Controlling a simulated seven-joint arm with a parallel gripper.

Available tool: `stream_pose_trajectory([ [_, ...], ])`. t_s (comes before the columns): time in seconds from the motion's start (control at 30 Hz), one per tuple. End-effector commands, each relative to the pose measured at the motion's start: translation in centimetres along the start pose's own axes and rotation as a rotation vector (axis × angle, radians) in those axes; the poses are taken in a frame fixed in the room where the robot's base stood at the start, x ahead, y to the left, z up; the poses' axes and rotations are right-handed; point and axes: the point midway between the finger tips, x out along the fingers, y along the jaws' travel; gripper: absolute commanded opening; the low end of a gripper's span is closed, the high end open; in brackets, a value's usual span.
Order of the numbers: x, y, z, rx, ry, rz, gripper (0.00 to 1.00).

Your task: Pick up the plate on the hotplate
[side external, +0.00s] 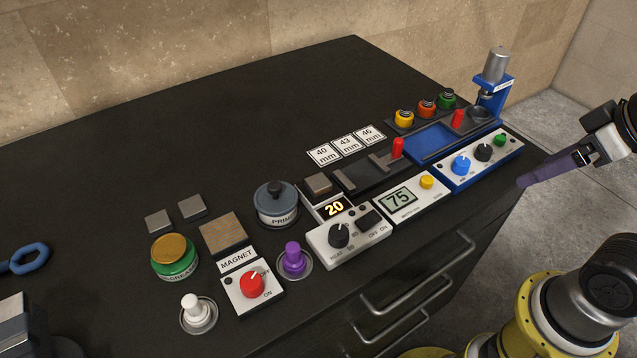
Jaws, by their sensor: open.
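A small brownish-grey square plate (318,183) lies on the dark hotplate, behind its white control box (347,236). My gripper (524,181) is at the right edge, over the floor just beyond the bench's right end, far from the plate. Its purple fingers point left. They overlap in this view, so the gap between them is hard to see. They are open and nothing shows between them.
Two loose grey square plates (192,207) lie at left, near the magnet pad (223,233) and green-gold tin (175,257). A primer pot (276,204) stands left of the hotplate. A width box (412,199), red-handled slide and blue press (492,80) lie right. The bench's back is clear.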

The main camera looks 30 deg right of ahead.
Motion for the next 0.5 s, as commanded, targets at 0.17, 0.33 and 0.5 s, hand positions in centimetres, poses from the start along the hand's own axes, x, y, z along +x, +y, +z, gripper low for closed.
stream_pose_trajectory([
  [0.17,0.0,0.0,0.0,0.000,0.000,0.000,0.85],
  [0.33,0.0,0.0,0.0,0.041,-0.002,0.000,0.85],
  [0.5,-1.1,-0.6,-0.8,0.316,0.001,-0.026,0.85],
])
